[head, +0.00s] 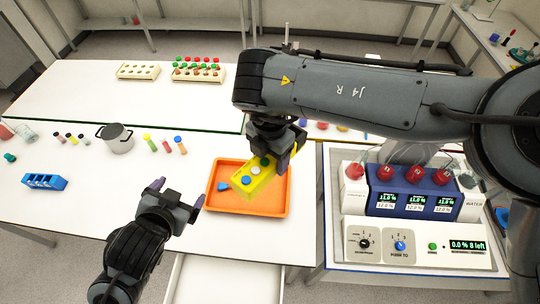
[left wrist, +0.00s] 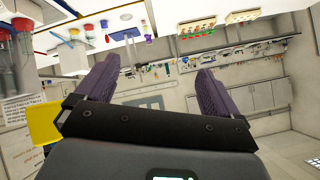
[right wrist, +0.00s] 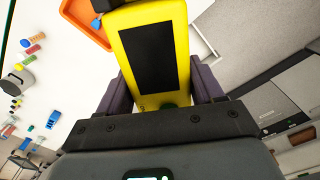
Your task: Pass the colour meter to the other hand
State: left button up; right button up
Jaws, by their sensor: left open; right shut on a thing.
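The colour meter is a yellow box (head: 252,180) with round blue, white and green buttons, seen above the orange tray (head: 222,202) in the head view. My right gripper (head: 278,152) is shut on one end of it. In the right wrist view the meter (right wrist: 178,88) fills the space between the fingers and shows a dark panel. My left gripper (head: 178,195) is open and empty, to the left of the tray and apart from the meter. In the left wrist view its purple fingers (left wrist: 155,85) are spread, and a yellow piece (left wrist: 42,122) shows at the left edge.
A small blue item (head: 223,187) lies in the tray. A grey pot (head: 117,138), several coloured vials (head: 165,146) and a blue rack (head: 43,182) stand to the left. Two sample racks (head: 198,73) stand behind. A dispenser station (head: 410,215) stands to the right.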

pick_arm(q)
jog(key=s+f+n+g, duration=0.3)
jog(key=s+f+g, duration=0.4)
jog(key=s+f, duration=1)
jog(key=shift+s+a+f, duration=0.35)
jog(key=shift+f, duration=0.4)
